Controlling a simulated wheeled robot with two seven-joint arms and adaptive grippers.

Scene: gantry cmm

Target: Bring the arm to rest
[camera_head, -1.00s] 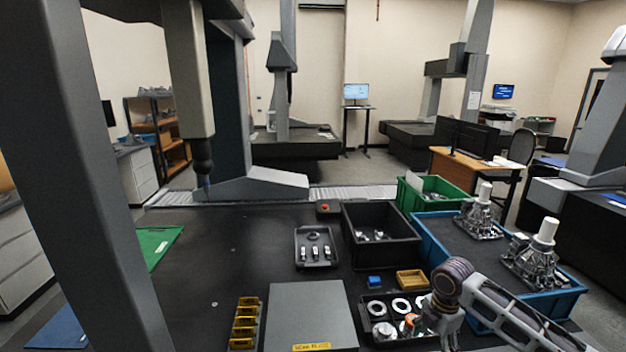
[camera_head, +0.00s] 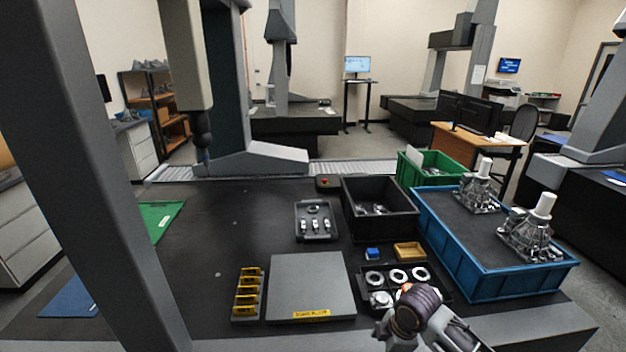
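My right arm (camera_head: 415,310) comes in at the bottom right, bent at a dark joint in front of the black parts tray (camera_head: 446,304). Beyond the joint a grey link drops out of the bottom edge, and no fingers of the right gripper show. My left arm and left gripper are not in view. The arm covers part of the black tray, which holds several white rings and round metal parts.
A blue crate (camera_head: 478,288) with two metal castings stands right of the arm. A black bin (camera_head: 383,226), a green crate (camera_head: 432,180), a small tray (camera_head: 301,234), a grey plate (camera_head: 310,285) and a yellow-slotted rack (camera_head: 247,318) share the table.

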